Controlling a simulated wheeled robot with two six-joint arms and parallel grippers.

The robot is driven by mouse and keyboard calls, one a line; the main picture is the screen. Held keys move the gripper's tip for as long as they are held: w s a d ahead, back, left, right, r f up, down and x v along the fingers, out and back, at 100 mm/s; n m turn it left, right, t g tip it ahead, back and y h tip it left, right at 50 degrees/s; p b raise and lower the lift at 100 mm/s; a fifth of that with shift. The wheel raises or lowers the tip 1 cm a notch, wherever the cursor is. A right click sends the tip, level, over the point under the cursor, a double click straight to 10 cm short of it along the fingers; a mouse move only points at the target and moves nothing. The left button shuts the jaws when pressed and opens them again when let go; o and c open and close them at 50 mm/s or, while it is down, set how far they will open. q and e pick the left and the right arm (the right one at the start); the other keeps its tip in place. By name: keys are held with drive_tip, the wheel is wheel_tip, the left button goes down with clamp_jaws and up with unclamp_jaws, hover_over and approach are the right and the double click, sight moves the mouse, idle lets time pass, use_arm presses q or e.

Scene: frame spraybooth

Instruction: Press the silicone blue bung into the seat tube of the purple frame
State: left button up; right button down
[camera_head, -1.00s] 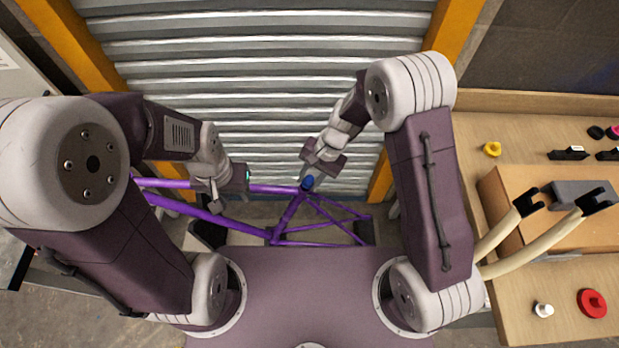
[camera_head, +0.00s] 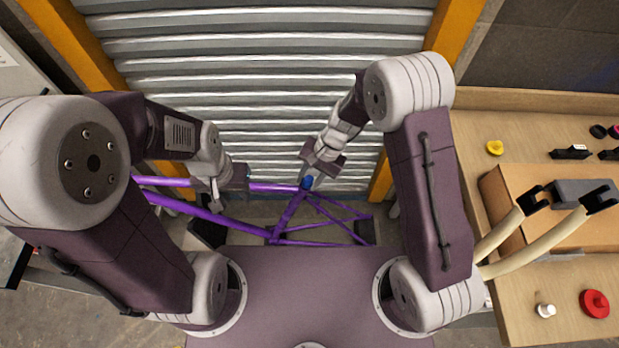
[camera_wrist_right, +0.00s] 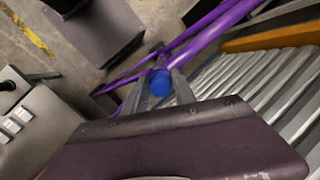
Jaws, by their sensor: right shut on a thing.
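The purple frame (camera_head: 283,222) is in the middle of the head view, in front of the shutter. The blue bung (camera_head: 307,183) is at the upper end of its seat tube, by the top tube junction. My right gripper (camera_head: 308,180) is shut on the bung. In the right wrist view the bung (camera_wrist_right: 160,83) sits between the two fingers, with purple tubes behind it. Whether it is inside the tube mouth or just above it is hidden. My left gripper (camera_head: 217,202) is beside the top tube at the left; I cannot tell its finger opening.
A wooden bench (camera_head: 520,295) at the right holds a cardboard box (camera_head: 500,190), a yellow bung (camera_head: 495,148), a white one (camera_head: 545,310) and a red one (camera_head: 594,303). The corrugated shutter (camera_head: 270,60) and orange posts (camera_head: 451,30) stand behind the frame.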

use_arm(q)
drive_tip(key=shift+f+b, duration=0.4)
drive_tip(key=shift+f, duration=0.1)
use_arm(e)
drive_tip(key=shift+a+f, duration=0.15)
drive_tip(key=shift+f, duration=0.45)
drive_tip(key=c, duration=0.9)
unclamp_jaws()
drive_tip(key=shift+c, duration=0.2)
use_arm(q)
drive_tip(key=shift+r, duration=0.1)
use_arm(e)
drive_tip(key=shift+r, duration=0.15)
use_arm(q)
drive_tip(key=shift+r+p, duration=0.5)
drive_tip(key=shift+p, duration=0.05)
clamp_jaws()
use_arm(e)
drive_tip(key=v, duration=0.9)
